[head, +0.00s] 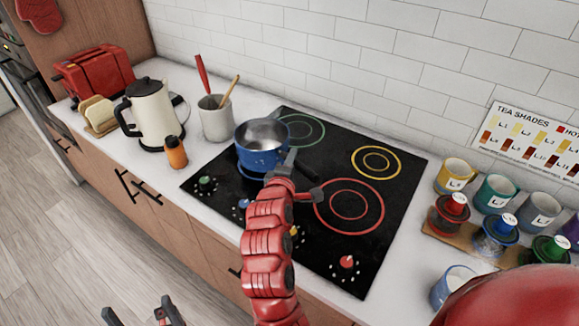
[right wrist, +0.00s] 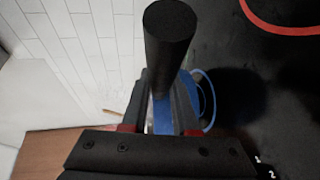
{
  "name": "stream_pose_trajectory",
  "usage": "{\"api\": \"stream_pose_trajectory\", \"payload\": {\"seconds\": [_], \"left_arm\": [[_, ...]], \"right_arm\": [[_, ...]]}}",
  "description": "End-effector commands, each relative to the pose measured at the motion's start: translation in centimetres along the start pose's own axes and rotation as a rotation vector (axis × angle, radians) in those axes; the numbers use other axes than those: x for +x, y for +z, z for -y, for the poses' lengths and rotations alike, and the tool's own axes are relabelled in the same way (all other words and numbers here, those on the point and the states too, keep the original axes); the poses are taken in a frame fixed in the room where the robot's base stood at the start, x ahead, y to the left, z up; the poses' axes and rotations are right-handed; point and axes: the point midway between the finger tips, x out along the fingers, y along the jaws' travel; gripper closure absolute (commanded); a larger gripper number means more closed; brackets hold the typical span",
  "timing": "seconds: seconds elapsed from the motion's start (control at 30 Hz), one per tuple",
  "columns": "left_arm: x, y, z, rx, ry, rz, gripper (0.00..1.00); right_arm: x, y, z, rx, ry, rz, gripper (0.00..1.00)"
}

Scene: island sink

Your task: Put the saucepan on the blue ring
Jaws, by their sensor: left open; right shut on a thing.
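The blue saucepan (head: 262,146) is upright at the left part of the black cooktop (head: 330,250). Part of the blue ring (head: 243,171) shows at its lower left edge; the rest is hidden under the pan. I cannot tell whether the pan touches the cooktop. My right gripper (head: 288,164) is shut on the pan's black handle (head: 307,181). In the right wrist view the handle (right wrist: 170,45) rises between the fingers (right wrist: 163,110), with blue ring lines (right wrist: 211,95) beyond. My left gripper (head: 145,314) is open and empty at the bottom, over the floor.
A utensil crock (head: 215,122), orange bottle (head: 175,152), kettle (head: 153,112) and red toaster (head: 95,72) stand left of the cooktop. Mugs and jars stand at the right.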

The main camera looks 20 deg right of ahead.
Motion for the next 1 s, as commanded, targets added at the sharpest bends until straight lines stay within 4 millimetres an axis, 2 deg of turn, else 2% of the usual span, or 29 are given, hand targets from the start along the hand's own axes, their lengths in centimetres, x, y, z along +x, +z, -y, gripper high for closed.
{"api": "stream_pose_trajectory", "payload": {"seconds": [0.2, 0.5, 0.73, 0.77, 0.8, 0.9, 1.0], "left_arm": [[0.5, -0.1, 0.0, 0.000, 0.000, 0.000, 0.01], [1.8, -0.3, 0.1, 0.000, 0.000, 0.000, 0.01], [1.7, -0.3, 0.1, 0.000, 0.000, 0.000, 0.01], [1.7, -0.3, 0.1, 0.000, 0.000, 0.000, 0.01], [1.7, -0.3, 0.1, 0.000, 0.000, 0.000, 0.01], [1.7, -0.3, 0.1, 0.000, 0.000, 0.000, 0.01], [1.7, -0.3, 0.1, 0.000, 0.000, 0.000, 0.01]], "right_arm": [[1.3, -0.8, -0.3, -0.001, 0.002, 0.003, 1.00], [1.9, -0.7, 3.1, -0.003, 0.000, 0.002, 1.00], [2.0, -0.8, 3.4, 0.001, 0.001, 0.001, 1.00], [2.0, -0.8, 3.4, 0.001, -0.001, 0.001, 0.71], [2.0, -0.8, 3.4, 0.001, -0.001, 0.001, 0.64], [2.0, -0.8, 3.4, 0.000, -0.001, 0.001, 0.46], [2.0, -0.8, 3.5, 0.000, -0.002, 0.001, 0.43]]}}
